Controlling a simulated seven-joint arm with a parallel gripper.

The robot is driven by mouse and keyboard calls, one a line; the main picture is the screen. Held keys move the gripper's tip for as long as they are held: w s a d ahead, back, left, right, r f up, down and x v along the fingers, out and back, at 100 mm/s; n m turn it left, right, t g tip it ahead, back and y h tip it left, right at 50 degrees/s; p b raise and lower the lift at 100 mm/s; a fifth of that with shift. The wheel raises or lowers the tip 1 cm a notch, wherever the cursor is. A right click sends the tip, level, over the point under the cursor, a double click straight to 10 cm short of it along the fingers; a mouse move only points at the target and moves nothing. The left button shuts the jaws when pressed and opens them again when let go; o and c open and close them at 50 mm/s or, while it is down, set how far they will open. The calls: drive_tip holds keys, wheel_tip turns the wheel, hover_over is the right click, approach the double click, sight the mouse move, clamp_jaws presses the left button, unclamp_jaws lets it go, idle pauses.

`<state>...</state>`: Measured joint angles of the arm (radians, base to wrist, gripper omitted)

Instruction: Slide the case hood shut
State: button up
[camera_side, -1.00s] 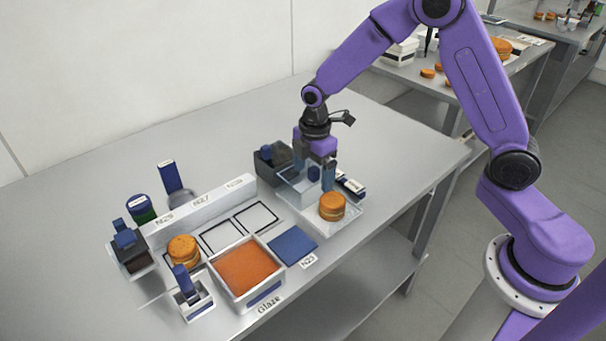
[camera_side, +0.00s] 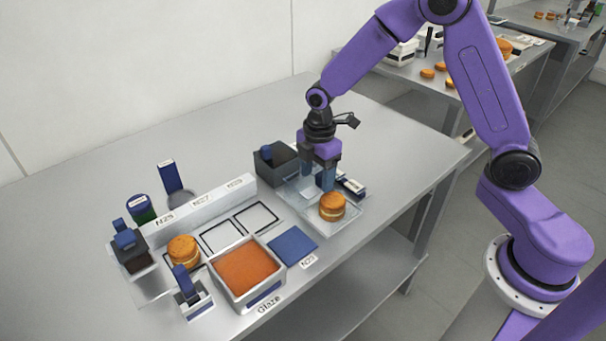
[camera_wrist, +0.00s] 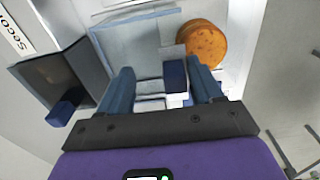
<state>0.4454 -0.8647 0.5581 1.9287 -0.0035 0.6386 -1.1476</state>
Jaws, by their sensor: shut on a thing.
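The clear case stands on a clear base plate (camera_side: 345,222) at the right part of the bench. Its transparent hood (camera_wrist: 130,45) sits at the back of the plate. My gripper (camera_side: 318,182) is over the hood, and its fingers (camera_wrist: 163,72) are shut on the hood's dark blue handle (camera_wrist: 175,75). A filled orange-brown round (camera_side: 332,206) sits on the front of the plate. In the wrist view the round (camera_wrist: 203,43) is beside the hood's edge and largely uncovered. My fingers hide part of the hood in the side view.
A dark grey box (camera_side: 280,168) with a blue knob stands left of the hood. A small labelled dark block (camera_side: 351,187) lies close on the right. An orange glaze tray (camera_side: 247,270), blue mat (camera_side: 292,247) and another round (camera_side: 183,250) are at left. The back of the bench is clear.

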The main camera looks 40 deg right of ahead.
sight(339, 205)
drive_tip(key=shift+s+a+f, duration=0.1)
drive_tip(key=shift+s+f, duration=0.1)
drive_tip(key=shift+s, duration=1.7)
drive_tip(key=shift+s+f, duration=0.15)
drive_tip(key=shift+s, duration=1.7)
drive_tip(key=o, duration=0.9)
drive_tip(key=shift+o, duration=0.2)
drive_tip(key=shift+w+r, duration=0.15)
drive_tip(key=shift+r, duration=1.45)
drive_tip(key=shift+w+r, duration=0.15)
drive_tip(key=shift+r, duration=1.85)
